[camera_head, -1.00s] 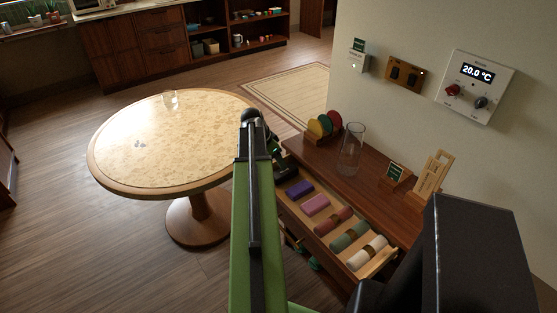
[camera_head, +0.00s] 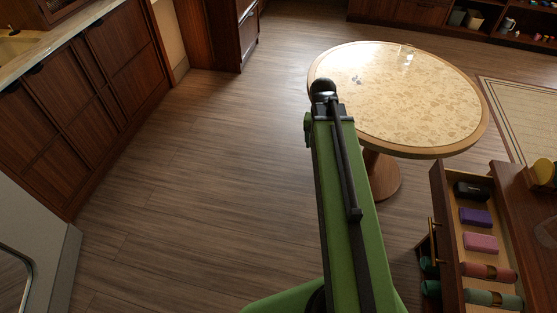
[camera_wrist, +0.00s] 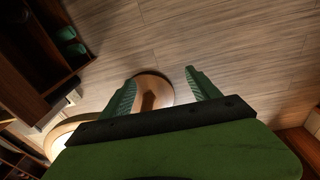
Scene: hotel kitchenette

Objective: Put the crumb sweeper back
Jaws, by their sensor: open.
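A small black block (camera_head: 472,190), which may be the crumb sweeper, lies at the far end of the open drawer (camera_head: 447,235) at the right of the head view. I cannot tell its identity for sure. My gripper (camera_wrist: 161,78) is open in the wrist view, with green ribbed fingers apart and nothing between them. It hangs over the floor, and the round table's foot (camera_wrist: 153,92) shows beyond the fingers. In the head view my own arm hides the gripper.
The round table (camera_head: 330,75) holds a clear glass (camera_head: 406,54) and a small grey patch (camera_head: 356,80). The drawer also holds a purple block (camera_head: 476,217), a pink block (camera_head: 480,243) and rolled cloths (camera_head: 488,272). Wooden cabinets (camera_head: 75,90) line the left. The floor between is clear.

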